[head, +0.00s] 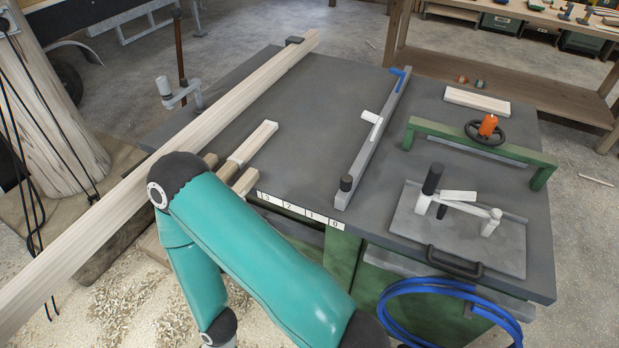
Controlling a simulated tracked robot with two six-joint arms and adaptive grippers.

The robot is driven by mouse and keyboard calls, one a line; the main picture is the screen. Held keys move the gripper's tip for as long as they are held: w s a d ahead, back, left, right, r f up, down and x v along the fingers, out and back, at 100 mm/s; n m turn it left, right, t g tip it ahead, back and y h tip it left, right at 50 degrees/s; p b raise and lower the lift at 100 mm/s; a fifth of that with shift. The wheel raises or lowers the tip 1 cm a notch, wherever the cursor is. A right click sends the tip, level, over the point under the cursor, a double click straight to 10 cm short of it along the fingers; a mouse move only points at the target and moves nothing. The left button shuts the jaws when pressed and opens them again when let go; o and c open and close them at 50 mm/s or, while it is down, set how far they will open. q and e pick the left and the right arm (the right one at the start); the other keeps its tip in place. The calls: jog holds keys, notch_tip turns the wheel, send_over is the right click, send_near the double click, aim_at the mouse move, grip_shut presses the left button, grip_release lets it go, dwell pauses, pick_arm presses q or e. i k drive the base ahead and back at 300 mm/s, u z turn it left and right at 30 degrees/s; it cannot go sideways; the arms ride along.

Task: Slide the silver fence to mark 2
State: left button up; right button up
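The silver fence (367,150) is a long grey bar lying across the dark table top (315,110). A white scale strip (298,210) along the table's front edge reads 3, 2, 1, 0 from left to right. The fence's near end is by the 0, slightly right of it. Mark 2 (289,207) is to its left. Neither gripper is in view; one teal arm of mine crosses the lower left.
A long beam (215,120) crosses the table's left side. Short wood pieces (252,145) lie between it and the fence. Right of the fence are a green bridge with an orange-handled wheel (487,127), a board (477,101) and a grey plate with handle (475,245). A blue hose (440,290) hangs in front.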

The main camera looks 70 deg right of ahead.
aim_at(348, 183)
jog(key=u, duration=0.2)
jog(key=i, duration=0.55)
jog(key=z, duration=1.85)
jog(key=i, duration=0.3)
jog(key=z, duration=1.95)
jog(key=k, duration=0.45)
jog(key=z, duration=0.2)
jog(key=i, duration=0.45)
jog(key=u, duration=0.35)
jog(key=k, duration=0.2)
jog(key=z, duration=0.2)
